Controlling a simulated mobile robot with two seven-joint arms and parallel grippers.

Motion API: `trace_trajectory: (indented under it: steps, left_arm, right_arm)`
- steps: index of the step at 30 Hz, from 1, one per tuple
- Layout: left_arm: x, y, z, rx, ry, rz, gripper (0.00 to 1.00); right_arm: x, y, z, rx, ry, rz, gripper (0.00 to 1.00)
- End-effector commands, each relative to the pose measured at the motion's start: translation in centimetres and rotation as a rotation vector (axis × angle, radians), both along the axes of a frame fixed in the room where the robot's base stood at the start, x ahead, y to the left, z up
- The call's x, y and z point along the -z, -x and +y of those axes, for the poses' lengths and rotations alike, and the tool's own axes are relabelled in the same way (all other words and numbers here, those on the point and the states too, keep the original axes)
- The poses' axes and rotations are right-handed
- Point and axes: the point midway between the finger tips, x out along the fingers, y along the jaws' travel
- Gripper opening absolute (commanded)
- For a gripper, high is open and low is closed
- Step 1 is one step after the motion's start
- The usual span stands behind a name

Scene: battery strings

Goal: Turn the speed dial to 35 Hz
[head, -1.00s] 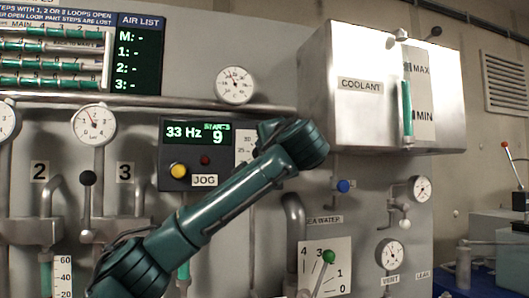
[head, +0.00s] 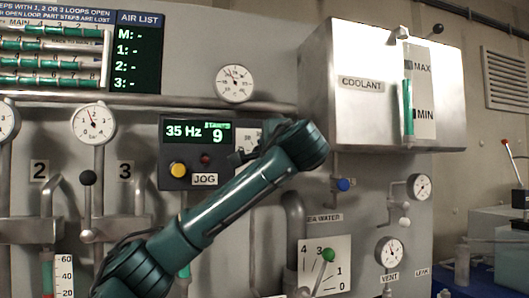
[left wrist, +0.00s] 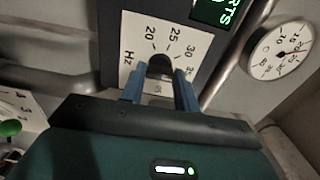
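The speed dial (left wrist: 160,66) is a dark round knob on a white scale plate (left wrist: 190,42) marked Hz with 20, 25 and 30 readable. My left gripper (left wrist: 160,76) has its two blue fingers on either side of the knob, shut on it. In the head view, the green display (head: 197,133) on the black JOG panel reads 35 Hz, with STARTS 9. My right gripper is not in view.
A yellow button (head: 178,170) and a small red lamp (head: 205,160) are on the same panel. A round gauge (head: 235,83) and a pipe are above it. The steel coolant box (head: 350,110) juts out at the right. A green-knobbed lever (head: 328,256) stands below.

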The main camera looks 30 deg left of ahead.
Motion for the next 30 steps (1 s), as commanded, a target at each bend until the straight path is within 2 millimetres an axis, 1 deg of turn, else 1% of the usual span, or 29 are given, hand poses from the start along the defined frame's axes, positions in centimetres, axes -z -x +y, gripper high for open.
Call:
trace_trajectory:
  steps: [1,8,17,20,23,26,27,29,30]
  left_arm:
    - [0.1,-0.1,-0.1,0.003,-0.001,0.002,0.34]
    - [0.1,0.0,-0.1,0.002,0.001,0.001,0.53]
    - [0.1,0.2,-0.3,0.002,0.001,-0.001,0.53]
    - [0.2,0.8,-1.2,0.004,0.0,-0.001,0.53]
    - [0.2,2.0,-2.6,0.007,0.0,-0.003,0.53]
    - [0.3,3.6,-4.5,0.008,-0.001,-0.005,0.53]
    - [0.5,4.2,-5.3,0.009,-0.001,-0.004,0.53]
    - [0.6,5.3,-6.4,0.009,-0.001,-0.006,0.53]
    - [0.8,5.4,-6.5,0.002,0.002,-0.004,0.53]
  right_arm:
    - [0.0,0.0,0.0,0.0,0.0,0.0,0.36]
    - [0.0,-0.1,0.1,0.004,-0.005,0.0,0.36]
    - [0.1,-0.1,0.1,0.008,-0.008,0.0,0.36]
    - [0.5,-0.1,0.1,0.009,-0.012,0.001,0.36]
    - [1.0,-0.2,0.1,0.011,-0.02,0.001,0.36]
    - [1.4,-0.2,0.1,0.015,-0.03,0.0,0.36]
    - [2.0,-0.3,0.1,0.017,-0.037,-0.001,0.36]
    - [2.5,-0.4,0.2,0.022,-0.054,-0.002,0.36]
    - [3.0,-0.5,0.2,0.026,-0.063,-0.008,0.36]
